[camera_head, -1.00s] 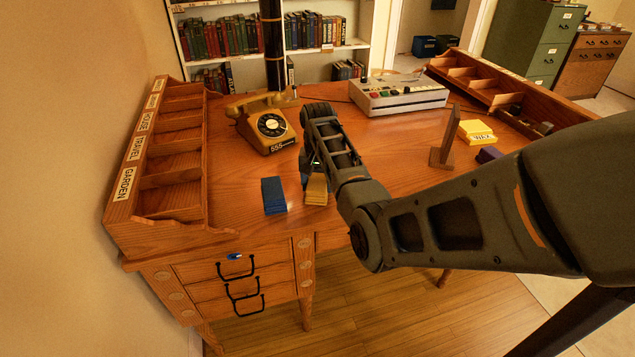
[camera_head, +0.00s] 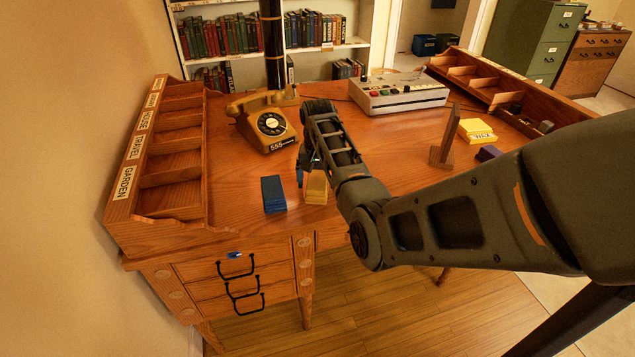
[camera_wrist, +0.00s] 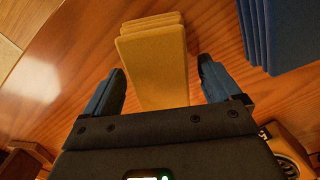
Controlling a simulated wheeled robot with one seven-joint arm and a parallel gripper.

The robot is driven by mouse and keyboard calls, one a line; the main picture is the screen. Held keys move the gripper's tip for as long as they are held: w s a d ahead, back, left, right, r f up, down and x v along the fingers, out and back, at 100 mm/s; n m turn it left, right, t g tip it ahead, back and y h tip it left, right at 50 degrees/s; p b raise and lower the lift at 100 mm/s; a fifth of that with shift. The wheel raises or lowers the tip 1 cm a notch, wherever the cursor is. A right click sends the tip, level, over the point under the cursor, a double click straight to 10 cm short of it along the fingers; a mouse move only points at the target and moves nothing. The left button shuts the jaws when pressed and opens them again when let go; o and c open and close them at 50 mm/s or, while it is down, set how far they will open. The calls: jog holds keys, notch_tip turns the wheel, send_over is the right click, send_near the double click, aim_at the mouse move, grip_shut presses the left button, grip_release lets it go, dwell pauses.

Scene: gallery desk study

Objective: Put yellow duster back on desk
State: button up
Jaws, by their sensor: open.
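The yellow duster (camera_head: 316,188) is a folded, layered stack on the desk (camera_head: 235,185) near its front edge. In the wrist view the yellow duster (camera_wrist: 157,65) lies between the two blue-padded fingers of my gripper (camera_wrist: 158,75), with a visible gap on each side. My gripper (camera_head: 308,172) is open and holds nothing, just behind and above the duster in the head view. Whether the fingertips are level with the duster is unclear. My wrist hides part of the fingers in the head view.
A similar blue stack (camera_head: 273,194) lies just left of the duster. A telephone (camera_head: 268,125) stands behind. A wooden pigeonhole rack (camera_head: 170,150) lines the left side, and a wooden upright (camera_head: 445,140) and yellow wax block (camera_head: 477,131) sit right.

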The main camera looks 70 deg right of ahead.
aim_at(318, 179)
notch_tip(318, 179, up, 12)
jog(key=shift+f, duration=0.25)
dwell(0.3)
